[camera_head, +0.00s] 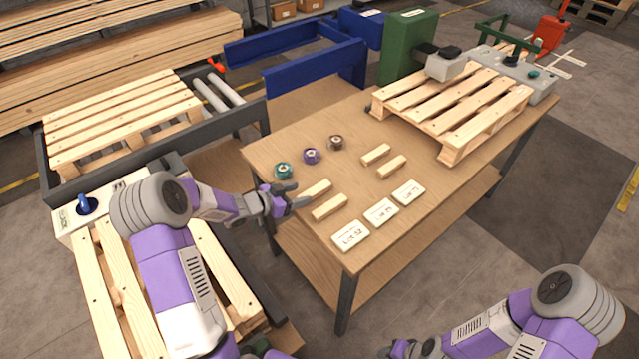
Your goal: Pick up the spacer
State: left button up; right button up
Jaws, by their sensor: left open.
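Several small pale wooden blocks, which look like the spacers, lie on the wooden table (300,146). Two are near its left side: one block (317,189) and another block (330,208) just in front of it. Two more lie farther back: a block (376,154) and a block (391,167). My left gripper (298,194) is open and empty at the table's left edge, its fingertips beside the nearer-left block's left end. I cannot tell if they touch. My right gripper (397,351) shows only partly at the bottom edge, away from the table.
Three round spools, green (283,170), purple (311,156) and brown (335,143), stand behind my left gripper. Three white labelled cards (380,212) lie along the front. A wooden pallet (455,107) covers the table's back right. A pallet conveyor (150,155) stands left.

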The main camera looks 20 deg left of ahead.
aim_at(317, 189)
pick_arm(q)
jog(key=shift+b+x, duration=0.35)
jog(key=shift+x, duration=0.55)
jog(key=b+x, duration=0.1)
jog(key=x, duration=0.3)
jog(key=shift+w+d+f+b, duration=0.15)
jog(key=shift+w+b, duration=0.2)
jog(key=shift+c, duration=0.4)
jog(key=c, duration=1)
